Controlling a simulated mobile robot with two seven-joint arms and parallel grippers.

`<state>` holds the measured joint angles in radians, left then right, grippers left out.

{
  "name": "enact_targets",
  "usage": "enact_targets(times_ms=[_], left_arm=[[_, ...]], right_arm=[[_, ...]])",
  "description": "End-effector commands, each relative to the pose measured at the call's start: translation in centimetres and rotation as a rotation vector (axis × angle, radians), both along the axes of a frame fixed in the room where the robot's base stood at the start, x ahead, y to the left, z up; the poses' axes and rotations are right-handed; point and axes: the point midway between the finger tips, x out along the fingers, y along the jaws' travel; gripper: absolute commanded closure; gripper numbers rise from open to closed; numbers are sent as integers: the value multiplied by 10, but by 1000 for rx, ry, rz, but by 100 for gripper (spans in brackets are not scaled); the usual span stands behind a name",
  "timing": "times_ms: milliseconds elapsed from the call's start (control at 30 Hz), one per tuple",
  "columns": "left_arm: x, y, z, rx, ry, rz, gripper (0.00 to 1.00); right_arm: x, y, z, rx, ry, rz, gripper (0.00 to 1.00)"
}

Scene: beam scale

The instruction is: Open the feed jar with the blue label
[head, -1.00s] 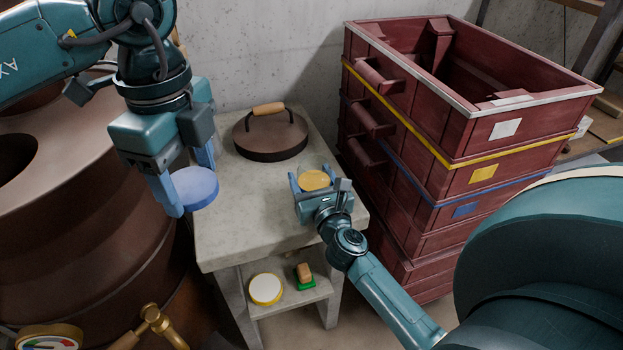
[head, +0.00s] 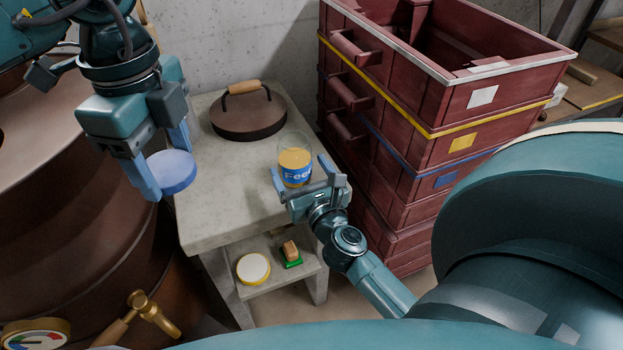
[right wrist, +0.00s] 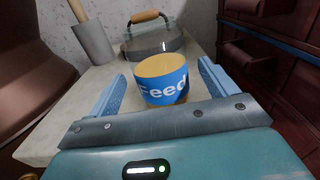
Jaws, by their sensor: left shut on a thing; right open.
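The feed jar (head: 295,163) is clear, holds something orange-yellow and has a blue label reading "Feed". It stands upright and without a lid on the concrete table (head: 215,215). It also shows in the right wrist view (right wrist: 162,84). My right gripper (head: 303,175) is open just in front of the jar, its fingers apart on either side and not closed on it. My left gripper (head: 165,160) is shut on a blue round lid (head: 172,172) and holds it up at the left, over the table's left edge.
A brown round lid with a wooden handle (head: 247,113) lies at the table's back. Stacked dark red crates (head: 420,130) stand close on the right. A brown barrel (head: 70,200) is at the left. A white-yellow disc (head: 254,269) and a brush (head: 291,254) are on the lower shelf.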

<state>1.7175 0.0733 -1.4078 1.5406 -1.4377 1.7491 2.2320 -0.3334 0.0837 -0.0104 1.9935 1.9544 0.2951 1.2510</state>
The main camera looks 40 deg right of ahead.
Motion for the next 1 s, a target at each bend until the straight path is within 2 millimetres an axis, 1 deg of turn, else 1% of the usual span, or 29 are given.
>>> enact_targets(times_ms=[33,100,233,300,433,567,667,767,800,867,1000], left_arm=[[0,0,-4,0,0,0,66],[0,0,-8,0,0,0,66],[0,0,-14,0,0,0,66],[0,0,-16,0,0,0,66],[0,0,-17,0,0,0,66],[0,0,-17,0,0,0,66],[0,0,-17,0,0,0,66],[0,0,-17,0,0,0,66],[0,0,-17,0,0,0,66],[0,0,-17,0,0,0,66],[0,0,-17,0,0,0,66]], right_arm=[[-13,3,-3,3,3,-2,15],[-27,6,-3,2,1,0,15],[-47,11,-3,1,1,0,15],[-55,13,-2,2,1,0,15],[-62,16,0,-12,1,3,15],[-64,25,3,-137,11,39,15],[-65,39,5,-348,26,97,15],[-67,61,5,-636,43,174,15],[-69,70,3,-761,48,207,15],[-72,84,0,-945,52,257,15],[-82,115,-14,-1378,54,372,15]])
